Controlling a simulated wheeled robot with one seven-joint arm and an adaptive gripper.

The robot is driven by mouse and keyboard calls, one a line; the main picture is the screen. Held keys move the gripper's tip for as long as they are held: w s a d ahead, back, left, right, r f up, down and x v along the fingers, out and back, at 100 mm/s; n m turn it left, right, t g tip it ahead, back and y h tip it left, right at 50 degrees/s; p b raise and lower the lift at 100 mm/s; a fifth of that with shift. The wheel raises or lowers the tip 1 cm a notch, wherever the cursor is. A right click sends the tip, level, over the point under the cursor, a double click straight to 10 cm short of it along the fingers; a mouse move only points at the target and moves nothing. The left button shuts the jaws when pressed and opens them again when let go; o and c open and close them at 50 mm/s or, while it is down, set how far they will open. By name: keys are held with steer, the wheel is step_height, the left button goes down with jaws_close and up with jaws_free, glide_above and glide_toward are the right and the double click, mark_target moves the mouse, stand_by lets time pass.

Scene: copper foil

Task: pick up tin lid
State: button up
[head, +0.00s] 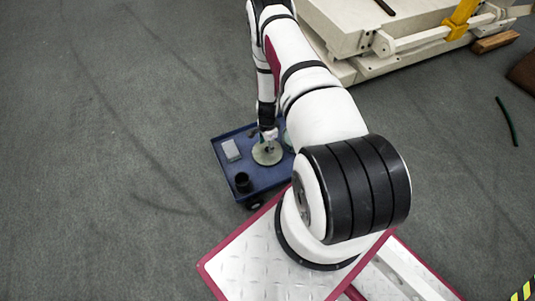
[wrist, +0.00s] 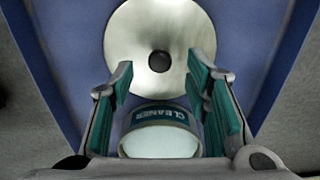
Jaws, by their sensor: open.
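The tin lid (wrist: 183,33) is a round, pale metal disc with a small dark knob at its centre. It lies on the blue tray (head: 221,161), and in the head view the lid (head: 267,157) is partly covered by the end of my arm. My gripper (wrist: 162,80) is open above the tray, with its two green-padded fingers apart. In the wrist view the lid is just beyond the fingertips. A round container labelled "CLEANER" (wrist: 160,131) shows between the fingers, nearer the camera's lower edge. I cannot tell the gap between the fingertips and the lid.
A light grey rectangular block (head: 231,150) and a black cup (head: 242,182) stand on the left part of the tray. The tray has a raised rim. A large cream machine (head: 350,40) stands at the back right. The grey floor to the left is clear.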

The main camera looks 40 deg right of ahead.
mark_target(267, 151)
step_height(267, 151, down, 3)
steer(key=shift+r+b, duration=0.2)
steer(key=shift+b, duration=0.25)
steer(key=shift+c, duration=0.3)
jaws_close()
steer(key=shift+r, duration=0.1)
